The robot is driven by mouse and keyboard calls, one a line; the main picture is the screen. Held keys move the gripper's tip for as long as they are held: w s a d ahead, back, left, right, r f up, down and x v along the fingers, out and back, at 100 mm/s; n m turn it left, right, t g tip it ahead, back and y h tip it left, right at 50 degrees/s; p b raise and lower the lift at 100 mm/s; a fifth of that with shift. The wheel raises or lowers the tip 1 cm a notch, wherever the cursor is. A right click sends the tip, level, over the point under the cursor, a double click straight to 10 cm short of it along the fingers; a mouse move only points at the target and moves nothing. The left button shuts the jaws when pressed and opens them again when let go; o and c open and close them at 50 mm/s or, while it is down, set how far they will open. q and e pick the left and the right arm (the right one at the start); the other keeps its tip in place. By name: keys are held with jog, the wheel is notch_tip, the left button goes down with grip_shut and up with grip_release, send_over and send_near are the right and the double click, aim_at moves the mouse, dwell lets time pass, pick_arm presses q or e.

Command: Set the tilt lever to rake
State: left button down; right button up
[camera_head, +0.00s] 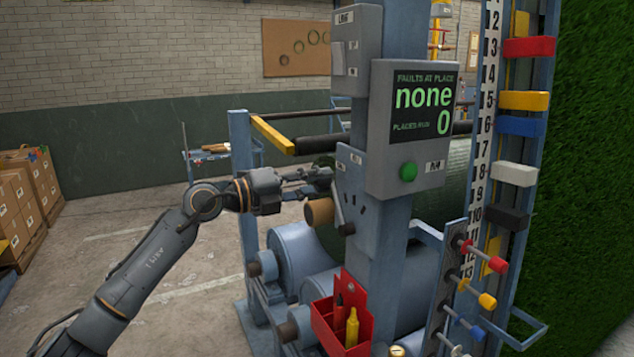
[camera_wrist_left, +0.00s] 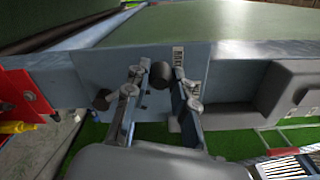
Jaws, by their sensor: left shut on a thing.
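The grey lever box (camera_head: 357,168) is on the blue post, with small labels too small to read. A lever with a brown cylindrical knob (camera_head: 320,212) sticks out from it; I take it for the tilt lever. The lever's marked position cannot be read. My right gripper is not in view.
A display (camera_head: 421,105) reading "none" and "0", with a green button (camera_head: 408,172), is right of the lever box. A red tool box (camera_head: 341,318) hangs below. Rollers (camera_head: 303,256) stand behind. Coloured pegs (camera_head: 487,300) and a numbered scale (camera_head: 485,130) are at right.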

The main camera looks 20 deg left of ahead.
pick_arm(q)
jog(key=c, duration=1.1)
grip_release()
jog(key=shift+f, duration=0.1)
jog(key=shift+a, duration=0.1)
jog(key=v, duration=1.2)
